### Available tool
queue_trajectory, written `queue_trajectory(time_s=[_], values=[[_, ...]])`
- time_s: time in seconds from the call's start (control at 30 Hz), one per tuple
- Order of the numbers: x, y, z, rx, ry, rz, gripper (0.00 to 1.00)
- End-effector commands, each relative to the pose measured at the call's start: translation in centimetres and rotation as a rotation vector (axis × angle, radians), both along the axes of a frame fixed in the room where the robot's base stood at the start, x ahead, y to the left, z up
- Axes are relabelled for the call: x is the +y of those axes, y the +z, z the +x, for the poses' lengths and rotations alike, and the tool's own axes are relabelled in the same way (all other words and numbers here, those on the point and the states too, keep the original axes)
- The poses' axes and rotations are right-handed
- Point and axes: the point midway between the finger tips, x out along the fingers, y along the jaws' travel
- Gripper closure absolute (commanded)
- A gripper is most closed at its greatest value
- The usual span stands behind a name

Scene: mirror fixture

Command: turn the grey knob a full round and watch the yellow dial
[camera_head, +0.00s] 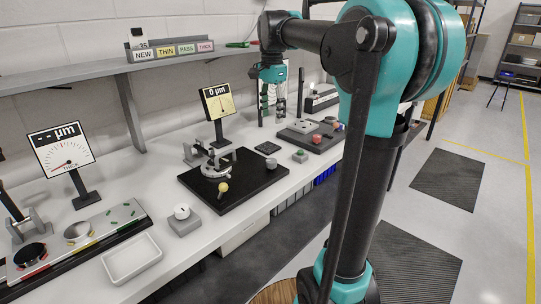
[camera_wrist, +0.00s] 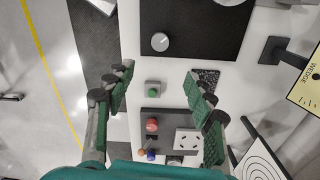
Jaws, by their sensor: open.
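The grey knob (camera_head: 271,163) stands at the right corner of a black baseplate (camera_head: 240,197). In the wrist view the knob (camera_wrist: 161,42) is a round grey top near the upper middle, beyond the fingertips. The yellow dial (camera_head: 217,103) stands on a post behind the plate and reads "0 µm". Part of its yellow face, marked "WEDGE", shows at the right edge of the wrist view (camera_wrist: 303,92). My gripper (camera_head: 272,112) is open and empty, pointing down above the bench, to the right of and behind the knob. Its fingers (camera_wrist: 158,80) are spread wide with nothing between the pads.
A small block with a green button (camera_head: 300,155) stands right of the knob. Beyond it is a dark board (camera_head: 322,146) with red and other knobs. A metal fixture (camera_head: 217,162) and yellow-ball lever (camera_head: 222,188) are on the baseplate. A shelf (camera_head: 100,72) overhangs the bench.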

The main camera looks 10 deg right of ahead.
Motion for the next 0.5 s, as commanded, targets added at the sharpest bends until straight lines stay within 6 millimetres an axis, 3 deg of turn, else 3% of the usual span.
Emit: queue_trajectory(time_s=[0.17, 0.5], values=[[0.0, -1.8, 0.0, 0.001, -0.002, 0.000, 0.46], [0.0, -8.5, 0.0, 0.000, -0.001, 0.000, 0.46]])
